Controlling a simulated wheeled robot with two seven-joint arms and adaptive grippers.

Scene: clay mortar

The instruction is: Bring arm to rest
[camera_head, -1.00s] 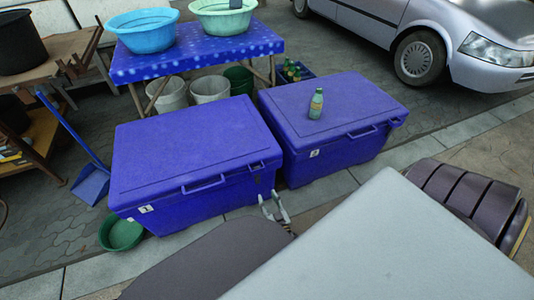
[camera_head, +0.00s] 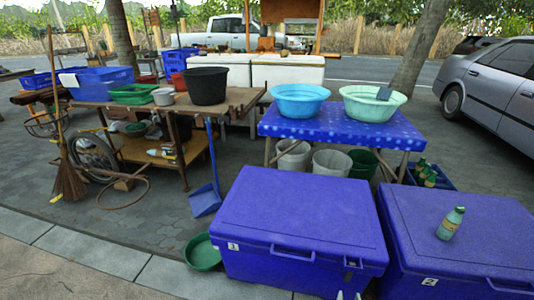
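Only two pale fingertips of a gripper (camera_head: 348,295), which I take to be my left, show at the bottom edge, in front of the blue cooler marked 1 (camera_head: 295,215). The tips stand apart with nothing seen between them. The rest of that arm is out of frame. My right gripper is not in view. The cooler marked 2 (camera_head: 480,230) stands to the right with its lid shut.
Behind the coolers, a blue-clothed table (camera_head: 340,127) holds a blue basin (camera_head: 299,101) and a green basin (camera_head: 372,105). A wooden cart (camera_head: 160,115) carries a black tub (camera_head: 206,85). A blue dustpan (camera_head: 205,198) and green bowl (camera_head: 202,252) lie left. Pavement at lower left is clear.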

